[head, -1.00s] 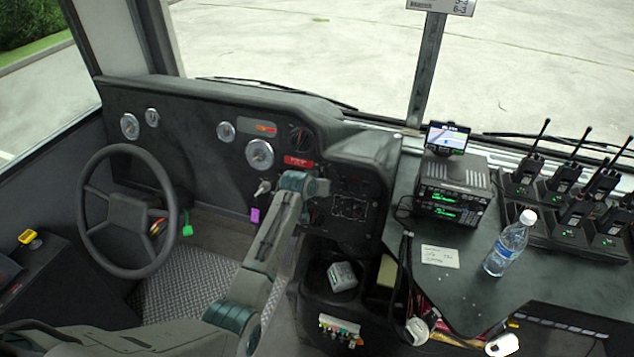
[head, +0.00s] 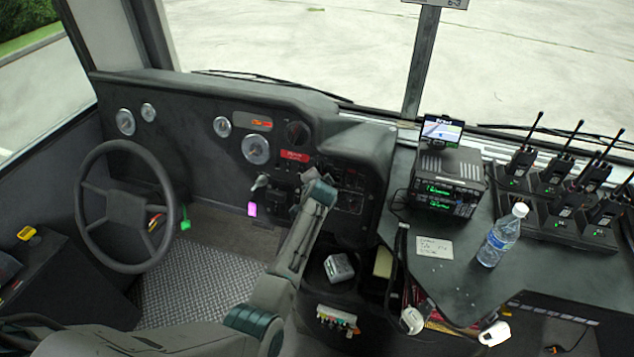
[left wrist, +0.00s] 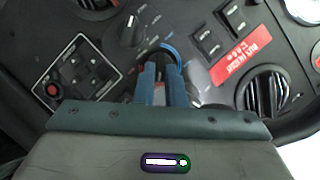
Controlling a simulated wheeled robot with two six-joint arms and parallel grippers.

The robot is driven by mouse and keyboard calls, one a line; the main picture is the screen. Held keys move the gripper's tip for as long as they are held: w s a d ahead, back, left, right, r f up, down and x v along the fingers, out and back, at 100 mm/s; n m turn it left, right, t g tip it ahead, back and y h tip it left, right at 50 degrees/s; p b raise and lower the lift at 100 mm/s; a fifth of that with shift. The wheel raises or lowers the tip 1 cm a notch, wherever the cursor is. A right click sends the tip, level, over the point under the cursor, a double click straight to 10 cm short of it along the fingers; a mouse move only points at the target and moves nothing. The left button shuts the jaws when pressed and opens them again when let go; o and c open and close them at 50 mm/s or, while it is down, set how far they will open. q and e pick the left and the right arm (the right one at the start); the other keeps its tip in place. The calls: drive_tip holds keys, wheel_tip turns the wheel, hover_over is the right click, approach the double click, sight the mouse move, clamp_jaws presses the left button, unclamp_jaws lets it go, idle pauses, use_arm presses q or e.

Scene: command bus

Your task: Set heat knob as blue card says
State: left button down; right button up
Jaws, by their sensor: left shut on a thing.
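In the left wrist view my left gripper (left wrist: 161,84) is shut on a dashboard knob with a blue rim (left wrist: 173,49). The fingers hide most of this knob, and its setting cannot be read. A black knob with a white pointer (left wrist: 131,34) is just left of it. I cannot read which is marked heat. In the head view my left arm reaches to the panel right of the gauges, and its wrist covers the fingers. I make out no blue card. My right gripper is out of view.
A red label (left wrist: 241,56) and rocker switches (left wrist: 207,43) lie right of the gripped knob; a keypad with a red button (left wrist: 54,90) lies left. The steering wheel (head: 126,208) is left of my arm. A bottle (head: 500,238) and white note (head: 434,247) are on the right counter.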

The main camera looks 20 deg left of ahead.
use_arm(q)
drive_tip(key=m+t+b, duration=0.1)
drive_tip(key=m, duration=0.2)
drive_tip(key=f+m+t+y+b, duration=0.1)
drive_tip(key=m+b, duration=0.1)
drive_tip(key=m, duration=0.2)
drive_tip(key=m+t+y+b, duration=0.1)
drive_tip(key=m+b, duration=0.1)
drive_tip(key=m, duration=0.1)
drive_tip(key=shift+s+d+f+t, duration=0.2)
drive_tip(key=shift+s+t, duration=0.05)
drive_tip(key=shift+t, duration=0.05)
drive_tip(key=shift+m+b, duration=0.35)
drive_tip(key=shift+m, duration=0.05)
drive_tip(key=c, duration=1.5)
unclamp_jaws()
